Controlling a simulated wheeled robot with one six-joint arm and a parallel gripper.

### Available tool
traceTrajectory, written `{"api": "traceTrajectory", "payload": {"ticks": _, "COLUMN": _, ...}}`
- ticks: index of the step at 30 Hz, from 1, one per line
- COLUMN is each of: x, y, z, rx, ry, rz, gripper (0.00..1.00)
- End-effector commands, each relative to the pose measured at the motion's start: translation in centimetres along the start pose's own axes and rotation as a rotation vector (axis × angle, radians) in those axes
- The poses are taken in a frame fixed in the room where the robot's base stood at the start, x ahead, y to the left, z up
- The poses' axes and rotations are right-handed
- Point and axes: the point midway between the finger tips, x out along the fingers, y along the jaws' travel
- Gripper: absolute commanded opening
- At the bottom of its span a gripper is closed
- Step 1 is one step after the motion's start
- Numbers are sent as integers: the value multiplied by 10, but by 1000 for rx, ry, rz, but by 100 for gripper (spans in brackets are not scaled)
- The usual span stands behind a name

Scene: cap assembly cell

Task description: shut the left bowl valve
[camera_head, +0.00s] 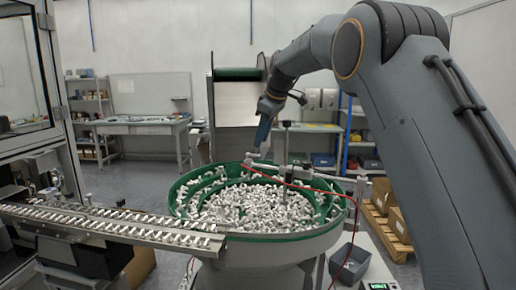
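The feeder bowl (285,237) has a green rim and inner wall and a pale outer body. It is full of small white and grey parts. My gripper (258,153) points down at the bowl's far rim, left of a thin upright post. Small metal fittings (300,167) and a red hose run along the far and right rim. The left bowl valve cannot be made out; my gripper may cover it. The fingers are too small to tell whether they are open, shut or touching a fitting.
A linear track (120,222) carrying parts runs left from the bowl toward a glazed machine. A grey bin (350,262) sits at the bowl's lower right. Boxes on a pallet (392,218) stand at right. A workbench (140,126) is behind, with open floor before it.

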Motion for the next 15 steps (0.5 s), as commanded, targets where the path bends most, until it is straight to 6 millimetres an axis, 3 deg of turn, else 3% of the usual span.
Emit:
{"api": "traceTrajectory", "payload": {"ticks": 7, "x": 38, "y": -3, "z": -2, "rx": -2, "ry": -1, "rz": -3, "gripper": 31}}
{"api": "traceTrajectory", "payload": {"ticks": 15, "x": 57, "y": -1, "z": -1, "rx": -1, "ry": 1, "rz": 0, "gripper": 31}}
